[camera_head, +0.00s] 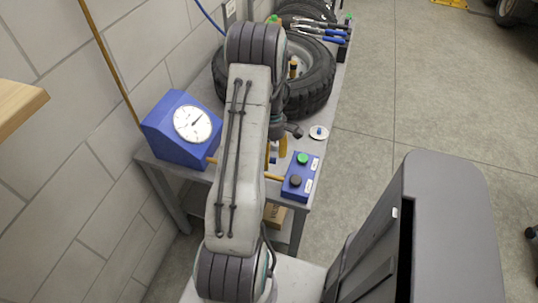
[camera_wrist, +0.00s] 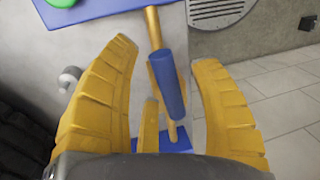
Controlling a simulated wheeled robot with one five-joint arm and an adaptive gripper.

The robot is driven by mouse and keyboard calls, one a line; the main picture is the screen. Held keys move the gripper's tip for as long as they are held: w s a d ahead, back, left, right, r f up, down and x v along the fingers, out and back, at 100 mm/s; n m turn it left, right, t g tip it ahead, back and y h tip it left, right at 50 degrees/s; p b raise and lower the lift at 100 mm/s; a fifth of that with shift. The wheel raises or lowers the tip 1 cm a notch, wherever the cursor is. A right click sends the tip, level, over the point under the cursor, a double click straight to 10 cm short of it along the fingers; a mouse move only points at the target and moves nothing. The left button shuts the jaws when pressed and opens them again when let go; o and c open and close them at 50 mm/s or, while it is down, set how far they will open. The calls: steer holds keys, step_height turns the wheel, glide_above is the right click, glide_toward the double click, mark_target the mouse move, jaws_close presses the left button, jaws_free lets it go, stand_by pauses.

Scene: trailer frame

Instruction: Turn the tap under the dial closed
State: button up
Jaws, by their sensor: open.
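The blue dial box (camera_head: 178,130) with a white round dial (camera_head: 193,123) stands on the left of the workbench; its needle points to the upper right. A brass pipe (camera_head: 273,178) runs from it to a blue button box (camera_head: 299,177). My arm hides the pipe's middle in the head view. In the wrist view the tap's blue lever (camera_wrist: 169,85) lies roughly along the brass pipe (camera_wrist: 152,27). My gripper (camera_wrist: 163,54) is open, its yellow fingers on either side of the lever. I cannot tell if they touch it. In the head view my gripper (camera_head: 276,150) is partly hidden.
The button box has a green button (camera_head: 303,159) and a dark one. A tire (camera_head: 312,85) and tools (camera_head: 315,33) lie farther back on the workbench (camera_head: 333,112). The floor to the right is open.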

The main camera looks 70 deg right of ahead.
jaws_close()
stand_by(0.4)
steer(key=shift+w+f, duration=0.1)
steer(key=shift+w, duration=0.05)
